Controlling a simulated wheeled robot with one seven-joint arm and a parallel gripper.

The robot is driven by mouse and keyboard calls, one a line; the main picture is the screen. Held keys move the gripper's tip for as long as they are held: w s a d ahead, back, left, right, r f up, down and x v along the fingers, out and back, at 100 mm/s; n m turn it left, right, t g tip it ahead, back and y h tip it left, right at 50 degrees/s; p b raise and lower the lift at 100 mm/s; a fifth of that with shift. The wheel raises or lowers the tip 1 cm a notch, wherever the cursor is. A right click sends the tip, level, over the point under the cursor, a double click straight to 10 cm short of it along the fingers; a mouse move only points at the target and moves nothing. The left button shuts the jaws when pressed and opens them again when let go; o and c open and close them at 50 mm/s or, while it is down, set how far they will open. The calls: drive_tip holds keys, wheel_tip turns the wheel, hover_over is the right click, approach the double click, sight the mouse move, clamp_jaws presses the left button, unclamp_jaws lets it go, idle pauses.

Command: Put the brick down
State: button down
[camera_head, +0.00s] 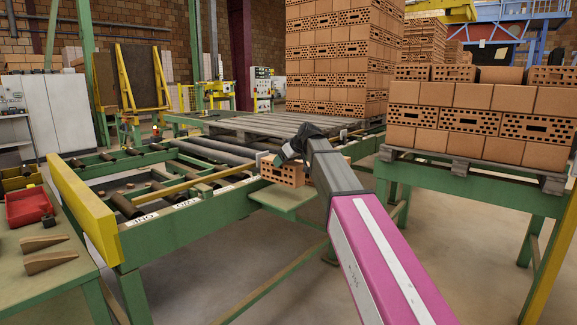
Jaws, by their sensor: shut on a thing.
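An orange perforated brick (284,174) is at the end of my arm, at the middle of the view. My gripper (280,159) is shut on it from above; my arm partly hides the brick's right side and the fingers are small and dark. The brick is level and is over a small green shelf (287,199) on the near side of the roller conveyor. I cannot tell whether its underside touches the shelf.
The green roller conveyor (160,208) runs behind the shelf, with a wooden pallet (262,124) farther back. A tall brick stack (335,60) stands behind. Right, a pallet of bricks (480,115) sits on a green frame. Left, a bench holds a red tray (28,206) and wooden wedges (47,252).

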drive_tip(key=s+a+r, duration=0.5)
drive_tip(key=s, duration=0.1)
drive_tip(key=s+d+f+m+t+h, duration=0.15)
drive_tip(key=s+d, duration=0.25)
drive_tip(key=d, duration=0.6)
drive_tip(key=s+d+f+m+t+h, duration=0.1)
drive_tip(key=s+d+f+m, duration=0.2)
drive_tip(key=d, duration=0.7)
drive_tip(key=s+d+f+m+t+h, duration=0.1)
drive_tip(key=s+d+f+m+h, duration=0.2)
drive_tip(key=d, duration=0.7)
drive_tip(key=w+f+m+h, duration=0.1)
drive_tip(key=w+f+m, duration=0.2)
drive_tip(key=f, duration=1.6)
drive_tip(key=shift+a, duration=0.2)
